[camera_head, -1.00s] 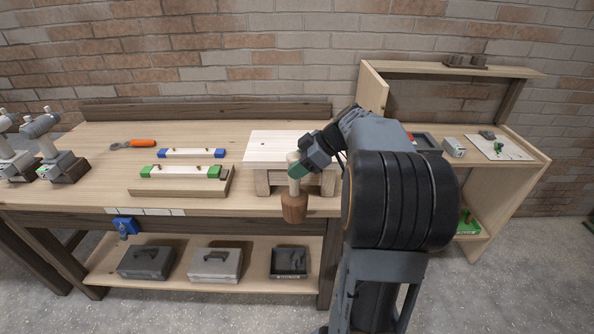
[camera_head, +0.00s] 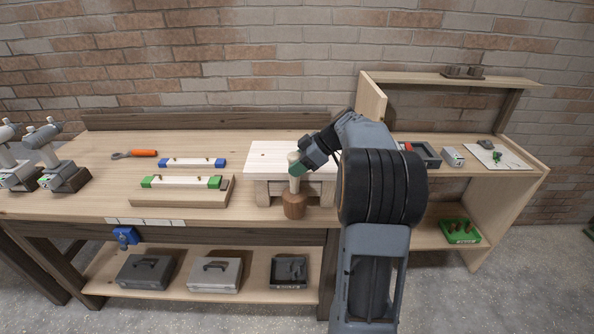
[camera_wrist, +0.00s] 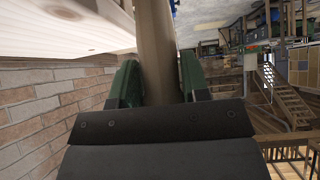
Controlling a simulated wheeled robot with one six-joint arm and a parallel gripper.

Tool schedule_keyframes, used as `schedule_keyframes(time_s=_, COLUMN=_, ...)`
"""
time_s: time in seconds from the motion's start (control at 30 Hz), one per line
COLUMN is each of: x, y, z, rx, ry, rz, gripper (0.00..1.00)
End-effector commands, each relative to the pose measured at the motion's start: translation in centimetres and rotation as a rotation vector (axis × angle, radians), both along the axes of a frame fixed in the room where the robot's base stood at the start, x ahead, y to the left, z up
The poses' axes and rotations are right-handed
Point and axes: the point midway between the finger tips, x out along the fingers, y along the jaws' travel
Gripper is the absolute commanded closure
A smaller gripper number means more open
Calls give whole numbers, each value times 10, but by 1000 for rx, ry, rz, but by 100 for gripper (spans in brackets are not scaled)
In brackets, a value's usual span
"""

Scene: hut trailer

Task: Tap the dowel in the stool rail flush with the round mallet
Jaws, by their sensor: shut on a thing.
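My gripper (camera_head: 298,170) is shut on the pale handle of the round mallet (camera_head: 294,205). The mallet hangs head down, its brown wooden head in front of the pale wooden stool (camera_head: 275,151) at the bench's front edge. In the wrist view, the handle (camera_wrist: 155,40) stands between the green finger pads, and a pale board of the stool (camera_wrist: 60,25) shows at the upper left. I cannot make out the dowel or its hole in either view; the mallet and my arm cover part of the stool's front.
Left of the stool, a wooden block (camera_head: 180,195) bears a white rail with green ends. Behind it lie a blue-ended rail (camera_head: 192,162) and an orange-handled tool (camera_head: 138,154). A shelf unit (camera_head: 512,176) stands at the right. The bench's left middle has clear room.

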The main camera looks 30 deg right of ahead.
Motion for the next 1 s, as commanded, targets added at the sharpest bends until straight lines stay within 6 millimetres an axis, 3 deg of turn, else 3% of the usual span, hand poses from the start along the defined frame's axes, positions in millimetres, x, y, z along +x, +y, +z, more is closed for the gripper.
schedule_keyframes(time_s=0.27, x=-8, y=-5, z=-1, rx=-1, ry=-3, rz=-1, gripper=100)
schedule_keyframes(time_s=0.73, x=-78, y=-36, z=-1, rx=-2, ry=-3, rz=-1, gripper=100)
schedule_keyframes(time_s=1.0, x=-85, y=-39, z=2, rx=0, ry=-2, rz=1, gripper=100)
